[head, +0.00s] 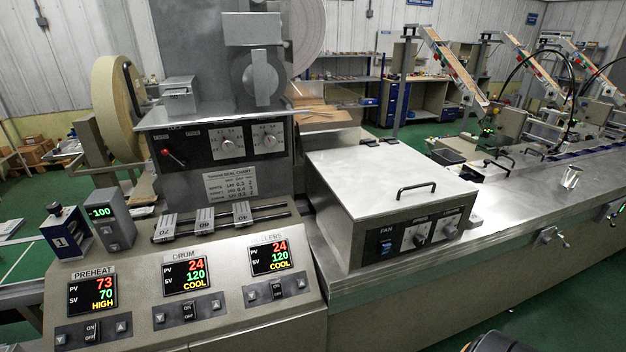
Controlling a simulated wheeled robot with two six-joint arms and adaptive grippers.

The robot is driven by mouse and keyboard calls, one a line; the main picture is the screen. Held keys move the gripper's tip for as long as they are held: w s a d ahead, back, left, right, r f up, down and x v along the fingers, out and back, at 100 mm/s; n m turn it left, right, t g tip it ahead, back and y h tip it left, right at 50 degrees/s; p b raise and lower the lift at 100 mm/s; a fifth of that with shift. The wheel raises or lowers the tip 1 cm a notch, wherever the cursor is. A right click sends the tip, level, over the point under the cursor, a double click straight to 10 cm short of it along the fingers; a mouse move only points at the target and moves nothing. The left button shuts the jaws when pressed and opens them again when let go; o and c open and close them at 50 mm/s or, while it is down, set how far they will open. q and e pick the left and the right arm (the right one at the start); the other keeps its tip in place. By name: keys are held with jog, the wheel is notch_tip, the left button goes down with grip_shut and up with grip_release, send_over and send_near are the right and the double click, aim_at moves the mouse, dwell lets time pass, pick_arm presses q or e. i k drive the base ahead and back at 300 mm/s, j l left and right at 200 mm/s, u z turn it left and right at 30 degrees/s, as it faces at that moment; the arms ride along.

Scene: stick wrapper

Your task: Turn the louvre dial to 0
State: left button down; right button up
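A large grey metal box (385,185) with a handle on its lid stands on the steel bench right of centre. Its front panel has a switch marked FAN (387,246) and two dark knobs on pale plates. The left knob (419,239) has a label that looks like SPEED. The right knob (450,231) has a small label that looks like LOUVRE, so I take it for the louvre dial. Its scale numbers and pointer setting are too small to read.
A control console (190,290) with PREHEAT, DRUM and another display stands at the left. Two more dials (246,141) sit on an upright machine panel behind it. A black handle (416,188) rises from the box lid. The bench top (540,210) right of the box is largely clear.

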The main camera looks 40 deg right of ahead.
aim_at(451, 232)
jog(key=z, duration=1.95)
